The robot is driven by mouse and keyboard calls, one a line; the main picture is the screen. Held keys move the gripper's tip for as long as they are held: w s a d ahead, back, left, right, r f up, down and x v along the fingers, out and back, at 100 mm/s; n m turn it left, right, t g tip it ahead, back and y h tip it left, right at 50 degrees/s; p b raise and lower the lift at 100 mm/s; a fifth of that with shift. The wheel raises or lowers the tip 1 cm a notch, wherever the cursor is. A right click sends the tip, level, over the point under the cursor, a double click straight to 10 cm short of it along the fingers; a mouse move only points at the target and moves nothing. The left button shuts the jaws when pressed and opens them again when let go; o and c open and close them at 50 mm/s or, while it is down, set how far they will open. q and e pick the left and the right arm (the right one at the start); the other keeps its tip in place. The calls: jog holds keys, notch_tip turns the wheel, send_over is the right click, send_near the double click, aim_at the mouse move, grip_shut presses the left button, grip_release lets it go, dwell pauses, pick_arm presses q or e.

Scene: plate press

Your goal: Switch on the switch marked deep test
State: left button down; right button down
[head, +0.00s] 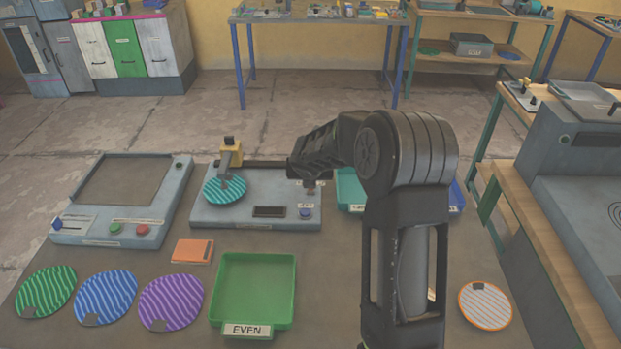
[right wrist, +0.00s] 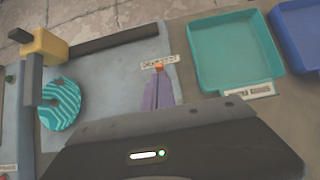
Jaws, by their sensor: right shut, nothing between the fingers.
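The test machine (head: 262,190) is a grey panel with a yellow-and-black clamp and a teal striped plate (head: 224,190). A small switch with an orange-red tip (right wrist: 160,67) stands by a white label (right wrist: 158,59) whose text is too blurred to read. My right gripper (right wrist: 160,82) is shut and empty, its fingertips close to the switch; I cannot tell whether they touch. In the head view my right gripper (head: 300,172) hangs over the panel's right part and partly hides the switch. The switch's position, on or off, is unclear. My left gripper is not in view.
A blue button (head: 305,213) and a dark display (head: 269,211) sit on the panel's front. A teal tray (right wrist: 235,50) and a blue tray (right wrist: 300,35) lie to the right. A green tray (head: 252,327) and several striped plates lie in front. Another grey machine (head: 125,200) stands left.

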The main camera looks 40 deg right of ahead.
jog(key=v, duration=0.6)
jog(key=shift+f, duration=0.1)
dwell(0.4)
